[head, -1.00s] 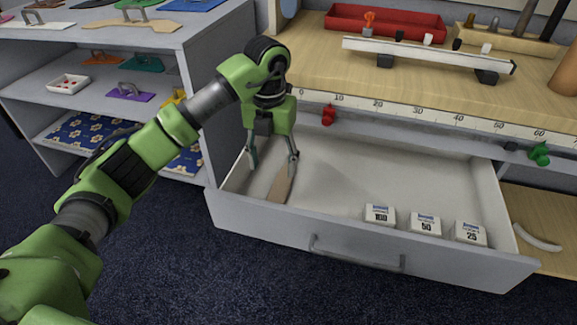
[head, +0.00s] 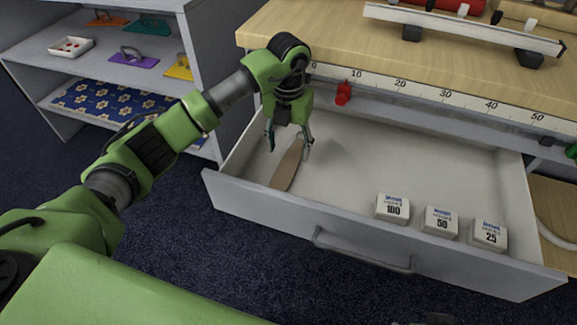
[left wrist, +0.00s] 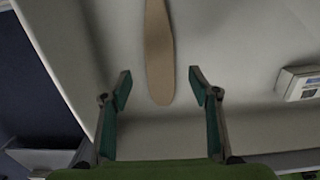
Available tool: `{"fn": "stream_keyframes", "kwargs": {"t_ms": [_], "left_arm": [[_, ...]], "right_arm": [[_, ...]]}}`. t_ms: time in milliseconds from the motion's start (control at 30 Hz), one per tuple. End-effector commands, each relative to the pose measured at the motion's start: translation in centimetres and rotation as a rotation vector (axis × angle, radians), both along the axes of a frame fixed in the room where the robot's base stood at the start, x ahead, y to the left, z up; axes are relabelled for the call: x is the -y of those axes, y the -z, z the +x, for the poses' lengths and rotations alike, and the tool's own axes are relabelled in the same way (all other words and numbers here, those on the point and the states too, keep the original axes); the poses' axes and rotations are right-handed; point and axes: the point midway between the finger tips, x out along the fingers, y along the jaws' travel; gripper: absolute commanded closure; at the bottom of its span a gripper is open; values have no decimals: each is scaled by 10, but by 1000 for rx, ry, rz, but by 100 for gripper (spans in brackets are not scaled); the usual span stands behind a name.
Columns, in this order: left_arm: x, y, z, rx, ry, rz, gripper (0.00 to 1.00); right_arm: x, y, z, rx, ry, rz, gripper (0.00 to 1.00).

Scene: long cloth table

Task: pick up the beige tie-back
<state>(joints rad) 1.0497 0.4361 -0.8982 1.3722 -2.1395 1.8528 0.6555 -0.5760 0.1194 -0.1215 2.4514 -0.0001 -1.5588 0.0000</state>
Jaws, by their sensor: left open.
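The beige tie-back (head: 288,165) lies flat on the floor of the open drawer, near its left end. It is a long, narrow strip with a rounded tip. My left gripper (head: 289,147) is inside the drawer space, pointing down over the tie-back, with its fingers apart. In the left wrist view the tie-back (left wrist: 159,55) runs up and out of the frame, and its rounded tip lies between and a little beyond the open fingertips of the gripper (left wrist: 159,88). Nothing is held. My right gripper is not in view.
The drawer's front wall (head: 370,240) and left wall stand close to the gripper. Three white boxes marked 100 (head: 393,208), 50 (head: 439,222) and 25 (head: 488,235) sit at the right front. The worktop edge with a ruler (head: 440,97) overhangs behind. The drawer's middle is clear.

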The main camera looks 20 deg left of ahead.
Motion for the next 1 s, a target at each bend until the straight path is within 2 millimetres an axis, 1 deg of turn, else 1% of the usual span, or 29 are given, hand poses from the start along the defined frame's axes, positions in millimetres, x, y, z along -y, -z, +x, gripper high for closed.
{"fn": "stream_keyframes", "kwargs": {"t_ms": [233,333,433,600,667,700,767,1000], "left_arm": [[0,35,-1,-5,-1,-1,44],[0,49,-1,-3,-1,0,44],[0,53,0,-2,-1,0,44],[0,53,0,-1,-1,0,44],[0,53,0,-1,0,0,60],[0,53,0,-1,-1,0,70],[0,53,0,-1,-1,0,86],[0,53,0,-1,-1,0,86]], "right_arm": [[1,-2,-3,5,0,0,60],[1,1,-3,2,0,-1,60],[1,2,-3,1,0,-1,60],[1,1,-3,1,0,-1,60],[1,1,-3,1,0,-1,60],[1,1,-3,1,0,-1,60],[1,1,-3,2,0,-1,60],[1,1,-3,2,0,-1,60]]}}
